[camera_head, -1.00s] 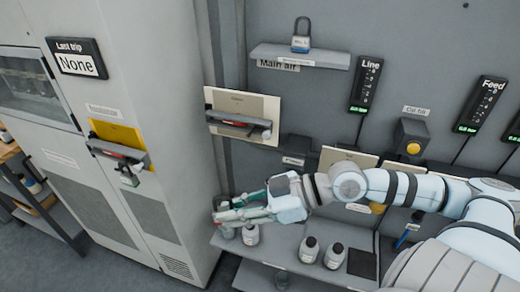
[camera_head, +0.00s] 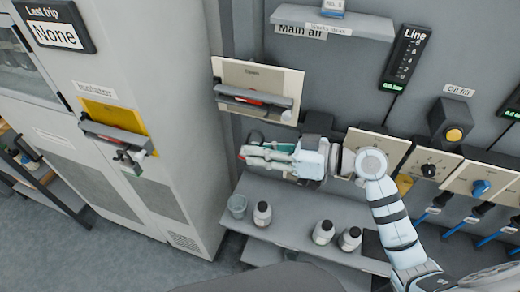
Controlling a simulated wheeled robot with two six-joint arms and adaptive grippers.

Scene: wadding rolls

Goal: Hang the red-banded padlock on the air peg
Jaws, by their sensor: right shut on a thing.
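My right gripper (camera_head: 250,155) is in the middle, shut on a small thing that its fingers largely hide. Red and teal show between the fingers, and a dark loop shows just behind them. I cannot make out a padlock body for certain. The gripper is below the cream panel (camera_head: 230,72) with a grey bar and red mark, and in front of the wall. The "Main air" sign (camera_head: 300,31) is above. I cannot pick out the air peg; a dark wall box (camera_head: 317,122) is partly behind my gripper. My left gripper is out of view.
A blue-banded padlock (camera_head: 332,8) stands on the upper shelf (camera_head: 350,24), cut by the frame edge. The lower shelf (camera_head: 290,208) holds a cup (camera_head: 237,205) and several bottles (camera_head: 262,213). A grey cabinet (camera_head: 160,60) with a yellow panel (camera_head: 110,112) stands left. Control panels line the right.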

